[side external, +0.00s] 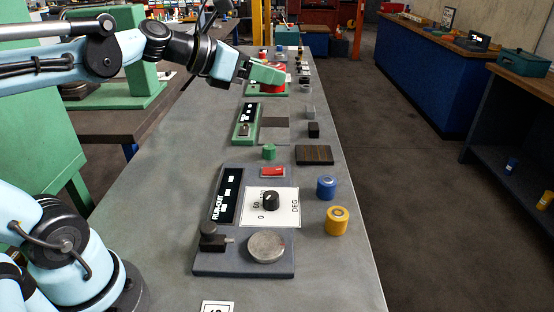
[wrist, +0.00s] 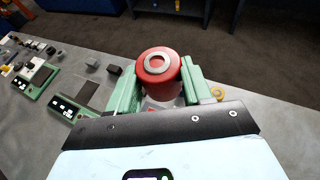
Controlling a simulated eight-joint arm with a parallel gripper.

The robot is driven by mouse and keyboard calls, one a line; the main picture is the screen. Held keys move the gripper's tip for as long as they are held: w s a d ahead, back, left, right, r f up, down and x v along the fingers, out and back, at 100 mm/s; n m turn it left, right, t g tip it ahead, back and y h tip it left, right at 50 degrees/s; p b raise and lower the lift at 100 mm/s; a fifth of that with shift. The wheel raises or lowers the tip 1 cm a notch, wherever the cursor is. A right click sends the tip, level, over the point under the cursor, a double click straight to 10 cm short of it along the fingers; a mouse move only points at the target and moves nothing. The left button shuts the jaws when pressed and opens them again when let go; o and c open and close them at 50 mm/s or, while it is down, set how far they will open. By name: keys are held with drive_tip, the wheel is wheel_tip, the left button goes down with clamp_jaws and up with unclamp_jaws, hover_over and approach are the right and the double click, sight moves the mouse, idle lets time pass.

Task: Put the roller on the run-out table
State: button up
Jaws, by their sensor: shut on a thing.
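The roller is a red cylinder with a pale ring around a hole in its top; it shows in the wrist view (wrist: 158,66) and partly in the side view (side external: 278,78). My gripper (side external: 268,74) has its green fingers shut on the roller's sides, at the far part of the bench. The roller is upright in the wrist view; I cannot tell whether it is clear of the green-edged station under it. The run-out table is a dark grey base (side external: 215,264) at the near end, labelled RUN-OUT, with a bare round metal disc (side external: 267,247) and a dial (side external: 271,200).
A blue cylinder (side external: 326,188) and a yellow cylinder (side external: 336,221) stand right of the run-out table. A green cylinder (side external: 269,152), a dark ribbed block (side external: 314,155) and a green-edged panel (side external: 246,122) lie between. The bench's left strip is clear.

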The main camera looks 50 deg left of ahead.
drive_tip(key=shift+s+d+r, duration=0.15)
drive_tip(key=shift+s+d, duration=0.35)
drive_tip(key=shift+s, duration=0.1)
drive_tip(key=m+g+h, duration=0.9)
drive_tip(key=m+g, duration=0.6)
drive_tip(key=m, duration=0.2)
hover_over(261, 237)
wheel_tip(261, 237, down, 18)
drive_tip(key=shift+d+f, duration=0.1)
drive_tip(key=shift+f, duration=3.1)
drive_tip(key=shift+f, duration=0.6)
drive_tip(key=o, duration=1.5)
drive_tip(key=shift+c, duration=0.2)
